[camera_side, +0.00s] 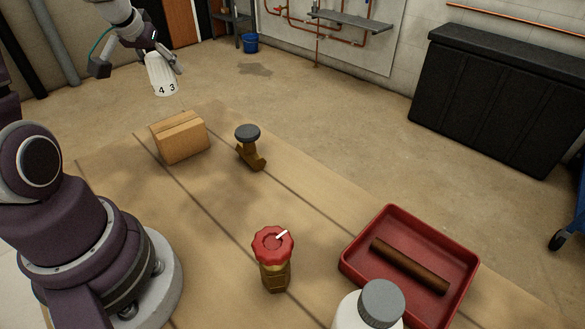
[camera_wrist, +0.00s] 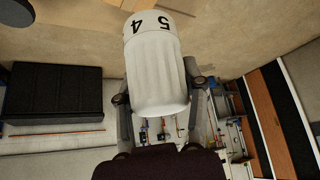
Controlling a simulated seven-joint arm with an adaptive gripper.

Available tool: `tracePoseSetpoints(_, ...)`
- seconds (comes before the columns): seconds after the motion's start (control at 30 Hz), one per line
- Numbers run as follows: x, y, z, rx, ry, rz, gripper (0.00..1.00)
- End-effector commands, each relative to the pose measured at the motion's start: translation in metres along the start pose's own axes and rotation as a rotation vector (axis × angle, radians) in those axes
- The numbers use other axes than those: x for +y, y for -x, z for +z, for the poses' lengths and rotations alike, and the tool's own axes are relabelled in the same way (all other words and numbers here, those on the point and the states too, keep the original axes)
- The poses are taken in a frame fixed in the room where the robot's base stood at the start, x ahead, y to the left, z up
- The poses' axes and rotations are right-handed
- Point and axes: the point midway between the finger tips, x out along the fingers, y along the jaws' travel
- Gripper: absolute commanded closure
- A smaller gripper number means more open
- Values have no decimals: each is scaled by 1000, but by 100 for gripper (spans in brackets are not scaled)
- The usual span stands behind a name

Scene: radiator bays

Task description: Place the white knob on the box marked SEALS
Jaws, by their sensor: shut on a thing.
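The white knob (camera_side: 164,76) is ribbed, with dark numbers on a band at its lower end. My gripper (camera_side: 150,62) is shut on the knob and holds it in the air, above and left of a cardboard box. The knob also fills the middle of the wrist view (camera_wrist: 158,72), between the two fingers (camera_wrist: 160,95). The cardboard box (camera_side: 181,140) sits closed on the bench at its far left part. No SEALS marking can be read on the sides that show. The knob and box are apart.
A red-topped valve (camera_side: 273,250) is nearer. A red tray (camera_side: 388,228) holds a brown rod (camera_side: 409,265). A white bottle with grey cap (camera_side: 378,302) stands at the front.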

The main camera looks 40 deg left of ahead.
Motion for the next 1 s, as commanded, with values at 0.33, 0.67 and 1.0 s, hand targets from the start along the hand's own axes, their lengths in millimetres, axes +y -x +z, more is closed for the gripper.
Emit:
tracePoseSetpoints(0.33, -1, -56, 38, -7, 4, -1, 96)
tracePoseSetpoints(0.67, -1, -62, 40, -1, 2, -1, 96)
tracePoseSetpoints(1.0, -1, -63, 41, -2, 2, -1, 30)
